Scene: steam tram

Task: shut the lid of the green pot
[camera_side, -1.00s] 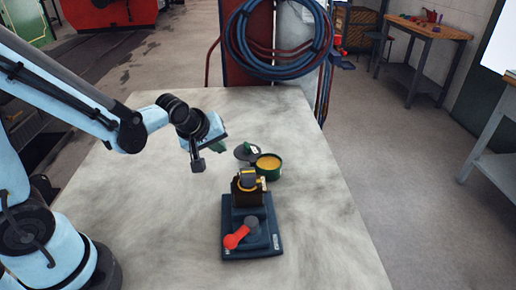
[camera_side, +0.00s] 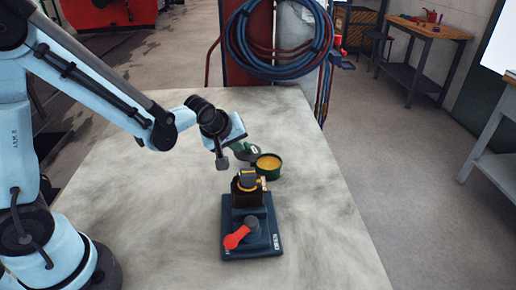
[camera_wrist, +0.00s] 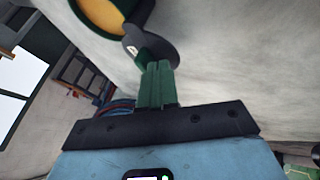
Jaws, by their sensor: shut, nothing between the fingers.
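The green pot (camera_side: 267,174) stands on the table with its top open and yellow-orange contents showing. It also shows at the top edge of the wrist view (camera_wrist: 122,8). Its dark grey lid (camera_side: 254,155) lies swung open on the pot's far left side, and shows in the wrist view (camera_wrist: 163,46) too. My gripper (camera_side: 241,149) is at the lid's left side, partly covering it in the side view. In the wrist view its green fingers (camera_wrist: 153,66) are together and empty, their tips overlapping the lid. I cannot tell whether they touch it.
A dark blue fixture (camera_side: 250,228) with a red-handled lever (camera_side: 236,237) stands on the table in front of the pot. A black block with a yellow band (camera_side: 248,182) sits at its back end, close to the pot. The left and right of the table are clear.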

